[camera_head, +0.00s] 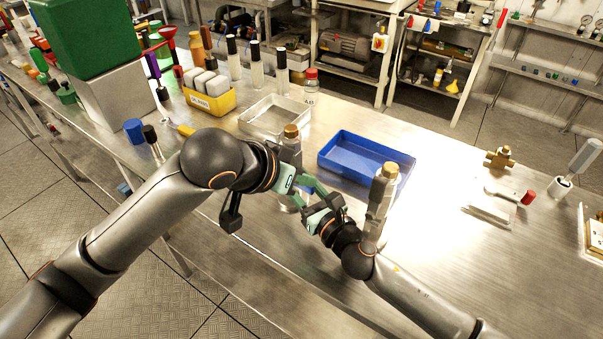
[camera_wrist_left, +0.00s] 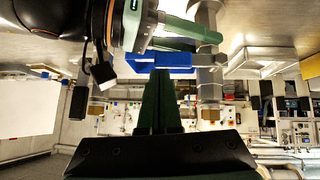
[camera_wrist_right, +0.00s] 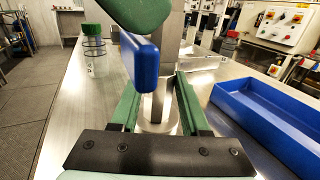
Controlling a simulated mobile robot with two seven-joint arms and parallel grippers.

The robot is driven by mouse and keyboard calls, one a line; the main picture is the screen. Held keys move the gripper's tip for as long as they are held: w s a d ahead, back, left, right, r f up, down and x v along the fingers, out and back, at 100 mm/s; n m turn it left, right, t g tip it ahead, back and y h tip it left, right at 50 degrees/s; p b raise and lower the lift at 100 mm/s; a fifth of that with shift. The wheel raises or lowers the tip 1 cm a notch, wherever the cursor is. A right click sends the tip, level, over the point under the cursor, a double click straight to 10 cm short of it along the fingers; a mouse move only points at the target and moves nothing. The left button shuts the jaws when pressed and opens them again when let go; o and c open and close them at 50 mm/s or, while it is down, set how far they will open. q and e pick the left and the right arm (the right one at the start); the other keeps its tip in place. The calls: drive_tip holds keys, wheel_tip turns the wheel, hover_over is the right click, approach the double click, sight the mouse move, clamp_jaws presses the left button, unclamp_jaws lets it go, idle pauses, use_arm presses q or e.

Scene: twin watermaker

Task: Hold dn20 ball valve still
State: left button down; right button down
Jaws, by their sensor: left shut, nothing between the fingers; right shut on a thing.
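The DN20 ball valve is an upright grey metal body with a brass top (camera_head: 291,133), behind my two grippers in the head view. Its blue lever (camera_wrist_right: 142,70) shows in the right wrist view, and also in the left wrist view (camera_wrist_left: 160,62). My right gripper (camera_wrist_right: 158,88) is shut on the grey metal body, one green finger on each side, above a round base (camera_wrist_right: 158,125). My left gripper (camera_wrist_left: 157,78) is shut and empty, its fingertips close to the lever; I cannot tell whether they touch. The arms hide the lever in the head view.
A blue tray (camera_head: 345,175) lies right of the valve and a metal tray (camera_head: 250,128) behind it. A similar upright fitting with a brass top (camera_head: 383,185) stands beside my right arm. A yellow bin (camera_head: 213,103) and several bottles are at the back left. The right tabletop has clear room.

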use_arm(q)
drive_tip(key=s+a+r, duration=0.2)
drive_tip(key=r, duration=0.4)
drive_tip(key=s+a+r, duration=0.2)
drive_tip(key=s+r, duration=0.1)
drive_tip(key=r, duration=0.3)
drive_tip(key=shift+s+a+r, duration=0.25)
drive_tip(key=shift+r, duration=0.05)
use_arm(e)
drive_tip(key=shift+c, duration=1.5)
unclamp_jaws()
